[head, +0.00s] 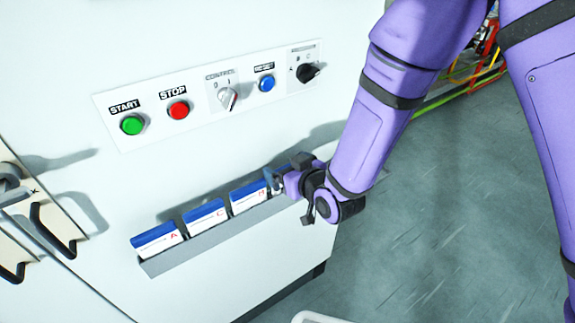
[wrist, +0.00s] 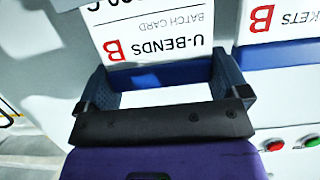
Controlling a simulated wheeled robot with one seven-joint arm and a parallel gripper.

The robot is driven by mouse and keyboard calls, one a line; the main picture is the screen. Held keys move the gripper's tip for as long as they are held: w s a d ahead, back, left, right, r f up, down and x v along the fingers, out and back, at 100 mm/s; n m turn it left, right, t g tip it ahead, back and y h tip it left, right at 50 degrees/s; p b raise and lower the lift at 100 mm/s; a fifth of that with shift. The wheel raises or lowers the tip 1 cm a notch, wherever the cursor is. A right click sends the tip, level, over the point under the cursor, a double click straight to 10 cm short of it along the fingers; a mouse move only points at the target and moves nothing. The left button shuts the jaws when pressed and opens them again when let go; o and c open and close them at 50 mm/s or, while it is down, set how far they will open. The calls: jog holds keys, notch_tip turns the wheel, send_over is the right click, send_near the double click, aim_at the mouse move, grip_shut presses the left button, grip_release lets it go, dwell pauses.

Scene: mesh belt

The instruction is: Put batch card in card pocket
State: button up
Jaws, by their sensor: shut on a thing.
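The batch card (wrist: 150,35) is white with a blue band and reads "U-BENDS B". It shows upside down in the wrist view. My gripper (wrist: 162,78) is shut on it, with a blue finger at each side of its blue band. In the head view my gripper (head: 276,180) is at the right end of the grey card pocket strip (head: 200,249), low on the white machine front, and hides most of the held card. The card looks upright and in line with the strip. I cannot tell whether its lower edge is inside a pocket.
Three blue-topped cards stand in the strip: card A (head: 158,241), card C (head: 206,217) and a card (head: 249,197) beside my gripper. Above is a control panel (head: 200,108) with buttons and knobs. Black handles (head: 52,228) are at left. Open floor (head: 450,220) is at right.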

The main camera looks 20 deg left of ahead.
jog(key=shift+f, duration=0.25)
jog(key=o, duration=0.6)
jog(key=shift+c, duration=0.2)
